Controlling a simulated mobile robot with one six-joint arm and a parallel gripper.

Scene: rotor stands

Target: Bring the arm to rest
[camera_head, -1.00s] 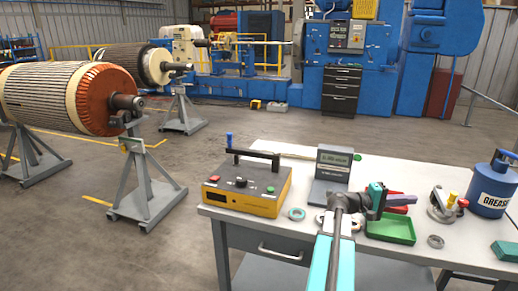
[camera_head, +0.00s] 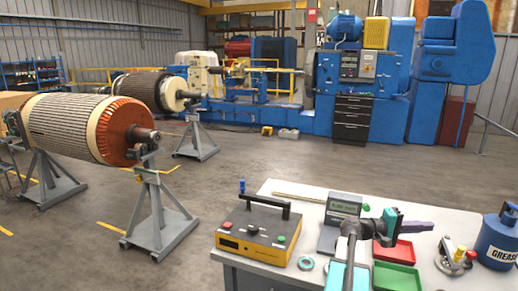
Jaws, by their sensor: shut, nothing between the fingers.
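My gripper (camera_head: 432,226) is at the right of the head view, above the workbench (camera_head: 285,190). It points to the right, with a teal body and dark purple fingers. The fingers are shut and hold nothing. My arm comes up from the bottom of the view. The gripper appears over a red tray (camera_head: 393,251) and a green tray (camera_head: 397,278), partly covering the red one. Its height above them is hard to tell.
A yellow box tester (camera_head: 253,241), a grey meter (camera_head: 341,212), a green tape ring (camera_head: 306,263), a clamp-like tool (camera_head: 452,257) and a blue grease can (camera_head: 500,240) stand on the bench. A rotor (camera_head: 75,128) rests on stands at left. A blue machine (camera_head: 325,95) stands behind.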

